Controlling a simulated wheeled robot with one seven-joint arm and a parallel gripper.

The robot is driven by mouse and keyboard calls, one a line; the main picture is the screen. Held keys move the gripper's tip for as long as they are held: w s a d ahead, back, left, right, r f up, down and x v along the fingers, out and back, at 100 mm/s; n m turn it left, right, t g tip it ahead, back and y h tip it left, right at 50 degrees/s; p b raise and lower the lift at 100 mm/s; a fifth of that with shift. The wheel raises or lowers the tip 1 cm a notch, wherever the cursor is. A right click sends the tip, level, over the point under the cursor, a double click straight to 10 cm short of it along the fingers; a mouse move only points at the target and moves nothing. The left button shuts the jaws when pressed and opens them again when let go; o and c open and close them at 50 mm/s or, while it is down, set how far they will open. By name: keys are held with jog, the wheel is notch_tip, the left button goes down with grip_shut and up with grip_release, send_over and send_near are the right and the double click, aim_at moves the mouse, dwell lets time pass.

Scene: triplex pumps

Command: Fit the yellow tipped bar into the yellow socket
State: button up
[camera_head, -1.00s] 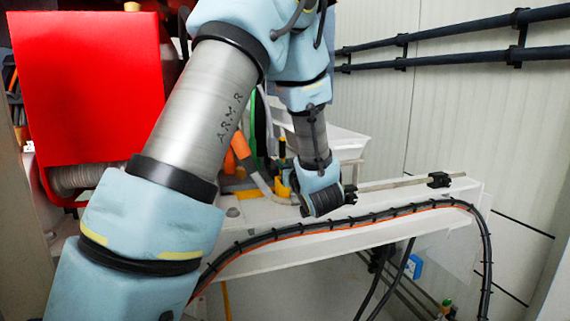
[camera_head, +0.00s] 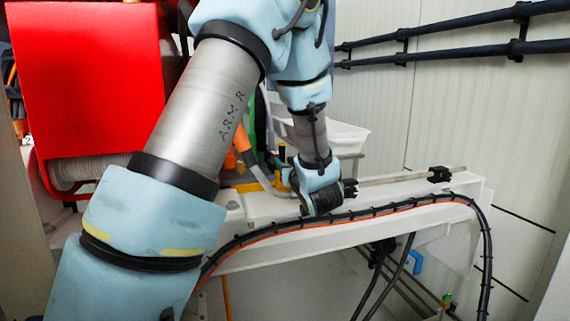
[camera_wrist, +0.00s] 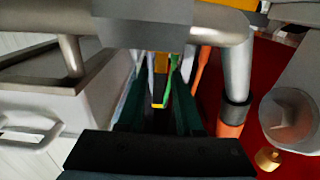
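My gripper (camera_wrist: 158,103) shows in the wrist view as two dark green fingers standing apart, and it looks open. In the gap between them a narrow upright piece with a yellow end (camera_wrist: 160,104) is visible; it looks like the yellow tipped bar. I cannot tell how far beyond the fingers it is, and no finger clearly touches it. I cannot clearly make out the yellow socket in either view.
A red box (camera_head: 90,80) stands at the left. A black cable with an orange line (camera_head: 330,218) runs along the white beam. A metal rod (camera_head: 400,178) lies along its top. In the wrist view, a grey pipe (camera_wrist: 237,70) is right of my fingers and a white bin (camera_wrist: 60,90) left.

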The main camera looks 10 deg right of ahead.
jog(key=shift+o, duration=0.8)
jog(key=shift+r+p, duration=0.6)
jog(key=shift+s+d, duration=0.15)
jog(key=shift+s, duration=0.1)
jog(key=s+d+b, duration=0.1)
jog(key=s+b, duration=0.2)
jog(key=s, duration=0.8)
jog(key=shift+s+d, duration=0.15)
jog(key=shift+s, duration=0.05)
